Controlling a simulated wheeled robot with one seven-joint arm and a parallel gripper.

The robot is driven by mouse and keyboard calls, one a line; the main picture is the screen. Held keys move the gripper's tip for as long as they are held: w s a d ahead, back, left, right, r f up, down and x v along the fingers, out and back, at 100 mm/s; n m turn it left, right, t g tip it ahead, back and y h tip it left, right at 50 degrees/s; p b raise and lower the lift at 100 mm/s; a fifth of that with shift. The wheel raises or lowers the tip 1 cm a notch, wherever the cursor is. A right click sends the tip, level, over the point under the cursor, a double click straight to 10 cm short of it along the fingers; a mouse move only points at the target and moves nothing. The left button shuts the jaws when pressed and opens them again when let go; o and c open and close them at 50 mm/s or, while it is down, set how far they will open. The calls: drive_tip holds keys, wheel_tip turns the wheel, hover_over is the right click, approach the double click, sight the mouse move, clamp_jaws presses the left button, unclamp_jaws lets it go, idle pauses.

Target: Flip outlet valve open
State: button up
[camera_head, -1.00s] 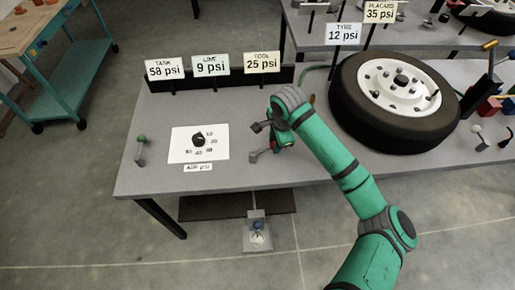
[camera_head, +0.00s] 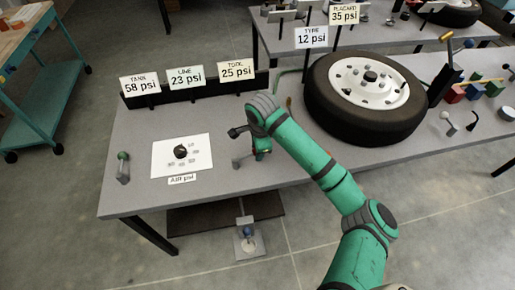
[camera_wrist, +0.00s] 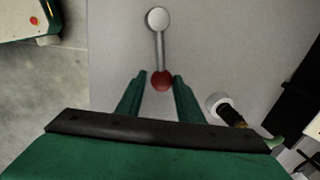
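A lever with a red knob (camera_wrist: 161,82), a metal stem and a round pale pivot (camera_wrist: 158,18) shows in the wrist view; it seems to be the outlet valve. My gripper (camera_wrist: 161,78) has its two green fingers on either side of the red knob, with narrow gaps showing, so it looks open around it. In the head view my gripper (camera_head: 262,148) points down at the bench, beside the lever's pale metal part (camera_head: 242,162); the red knob is mostly hidden there.
The grey bench (camera_head: 215,190) holds a green-knobbed lever (camera_head: 123,167), a black dial (camera_head: 181,152) on a white card and a large tyre (camera_head: 366,98). Signs read tank 58 (camera_head: 140,83), line 23 (camera_head: 186,77), tool 25 (camera_head: 237,70) and tyre 12 psi (camera_head: 311,37).

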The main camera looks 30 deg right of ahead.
drive_tip(key=shift+o, duration=0.9)
drive_tip(key=shift+r, duration=0.25)
wheel_tip(320, 180, up, 10)
drive_tip(key=s, duration=0.2)
drive_tip(key=shift+a, duration=0.25)
